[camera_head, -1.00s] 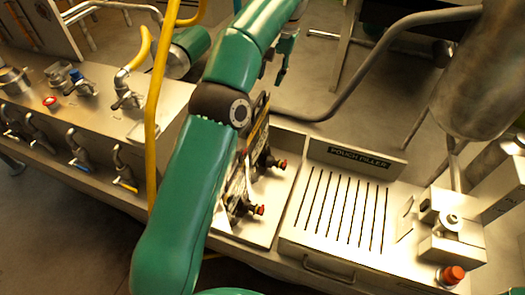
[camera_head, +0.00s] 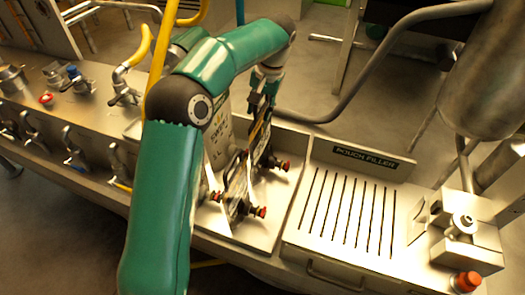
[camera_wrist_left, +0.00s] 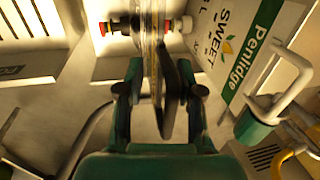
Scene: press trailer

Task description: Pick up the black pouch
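The black pouch (camera_wrist_left: 171,97) is a thin, dark, upright shape seen nearly edge-on in the left wrist view. My left gripper (camera_wrist_left: 162,85) is open, with a finger on each side of it and gaps showing. A clear pouch (camera_wrist_left: 149,30) stands close beside the dark one. In the head view my left gripper (camera_head: 260,103) points down over the upright pouches (camera_head: 262,145), which are partly hidden by my arm. Their spouts carry red and black caps. I cannot tell which spout belongs to the black pouch. My right gripper is not in view.
A white "SWEET" jug (camera_head: 219,132) stands just left of the pouches. The slotted pouch filler deck (camera_head: 345,212) is to their right and clear on top. Beyond it is a red button (camera_head: 467,281). A yellow pipe (camera_head: 161,67) and valves (camera_head: 78,82) are at left.

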